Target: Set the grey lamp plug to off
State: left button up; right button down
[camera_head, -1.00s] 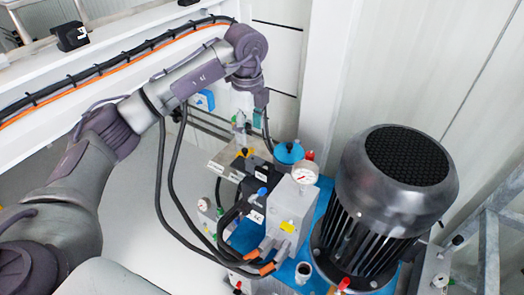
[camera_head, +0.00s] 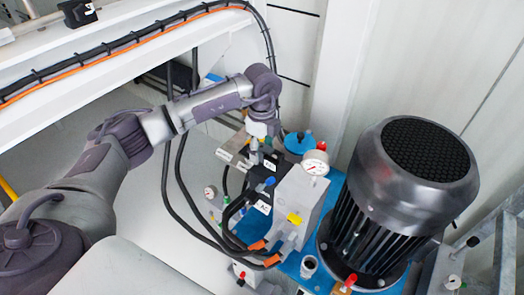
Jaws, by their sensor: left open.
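My left arm reaches in from the left, and its left gripper (camera_head: 260,145) points down over the valve block of the pump unit. Its fingers are small in the view; it is open, and nothing shows between them. Black plug housings (camera_head: 262,168) sit just below the fingertips; I cannot tell whether they touch. I cannot clearly pick out the grey lamp plug; the gripper may hide it. My right gripper is not in view.
A large dark motor (camera_head: 400,190) stands right of the block. A pressure gauge (camera_head: 315,163), a blue cap (camera_head: 299,143) and a grey block (camera_head: 297,205) crowd the area. Black hoses (camera_head: 182,185) hang left of it. A white beam (camera_head: 130,50) crosses the upper left.

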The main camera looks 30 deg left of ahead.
pick_arm(q)
jog(key=shift+f, duration=0.25)
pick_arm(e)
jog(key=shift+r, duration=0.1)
